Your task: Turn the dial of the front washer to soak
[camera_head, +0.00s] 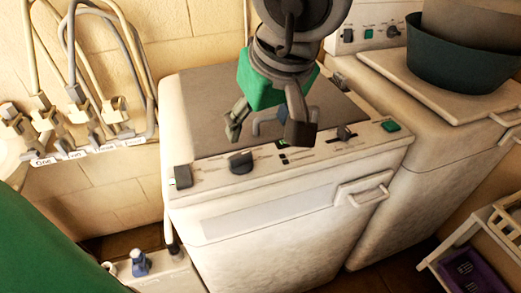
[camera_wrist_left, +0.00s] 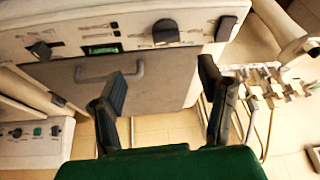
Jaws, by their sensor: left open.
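The front washer (camera_head: 290,222) is a worn white machine with a grey lid. A large dark dial (camera_head: 241,162) sits on the left part of its top control panel, and it also shows in the left wrist view (camera_wrist_left: 166,31). A smaller dark knob (camera_head: 346,133) and a green button (camera_head: 390,125) sit further right. The panel lettering is too small to read. My left gripper (camera_head: 268,128) is open and empty above the washer's lid, to the right of the large dial. Its two fingers also show apart in the left wrist view (camera_wrist_left: 163,92). My right gripper is not in view.
A second washer (camera_head: 385,195) stands at right, with a dark green tub (camera_head: 465,65) on it. Taps and hoses (camera_head: 75,120) line the wall at left. The front washer has a door handle (camera_head: 365,190). A crate (camera_head: 470,262) stands at lower right.

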